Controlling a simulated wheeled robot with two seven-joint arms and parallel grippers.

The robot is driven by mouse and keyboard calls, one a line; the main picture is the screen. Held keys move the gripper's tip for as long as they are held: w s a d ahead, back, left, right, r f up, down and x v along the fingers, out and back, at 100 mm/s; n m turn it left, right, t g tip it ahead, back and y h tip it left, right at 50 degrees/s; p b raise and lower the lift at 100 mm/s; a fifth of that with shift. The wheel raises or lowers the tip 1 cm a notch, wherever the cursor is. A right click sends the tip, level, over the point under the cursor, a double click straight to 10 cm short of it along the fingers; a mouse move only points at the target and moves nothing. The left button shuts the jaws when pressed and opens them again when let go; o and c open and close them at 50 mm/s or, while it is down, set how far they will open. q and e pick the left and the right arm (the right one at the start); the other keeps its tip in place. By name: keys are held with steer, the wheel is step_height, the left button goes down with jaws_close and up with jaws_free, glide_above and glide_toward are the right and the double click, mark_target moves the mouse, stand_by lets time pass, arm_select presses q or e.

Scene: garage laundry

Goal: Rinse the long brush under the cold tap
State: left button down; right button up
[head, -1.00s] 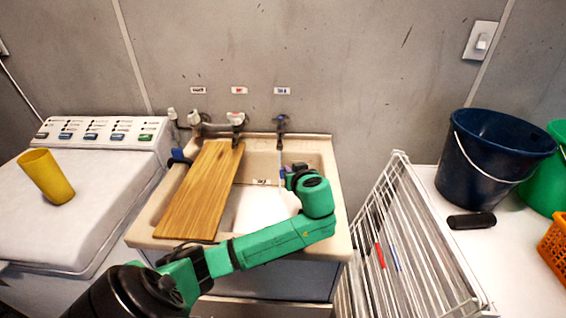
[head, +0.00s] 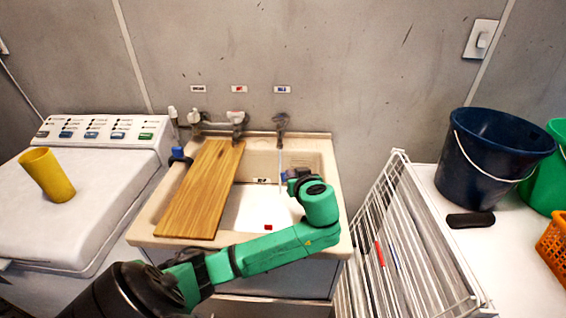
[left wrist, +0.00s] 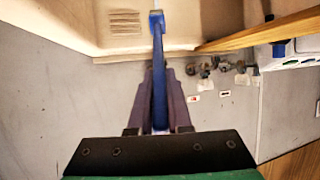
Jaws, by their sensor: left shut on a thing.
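The cold tap (head: 281,125) is the right one on the wall behind the sink (head: 322,160). A thin pale streak like running water drops from its spout. My left gripper (head: 296,181) is over the right half of the basin, close to the foot of this streak, and mostly hidden by its own wrist in the head view. In the left wrist view its fingers (left wrist: 160,100) are shut on a long blue brush (left wrist: 157,60), which points away from them. I cannot tell whether the water touches the brush. My right gripper is not in view.
A wooden board (head: 200,190) covers the sink's left part. Other taps (head: 237,120) are beside the cold one. A white drying rack (head: 385,225) stands right of the sink, a washing machine (head: 90,200) with a yellow cup (head: 47,176) left. A dark blue bucket (head: 490,160) is farther right.

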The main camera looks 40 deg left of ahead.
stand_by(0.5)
arm_select(q)
steer(key=d+r+p, duration=0.1)
steer(key=s+d+r+p, duration=0.2)
steer(key=shift+s+d+r, duration=0.2)
steer(key=shift+s+r, duration=0.05)
steer(key=shift+r, duration=0.1)
steer(key=shift+s+d+r+p, duration=0.15)
steer(key=shift+d+r+p, duration=0.1)
steer(key=shift+p, duration=0.15)
steer(key=shift+s+d+f, duration=0.1)
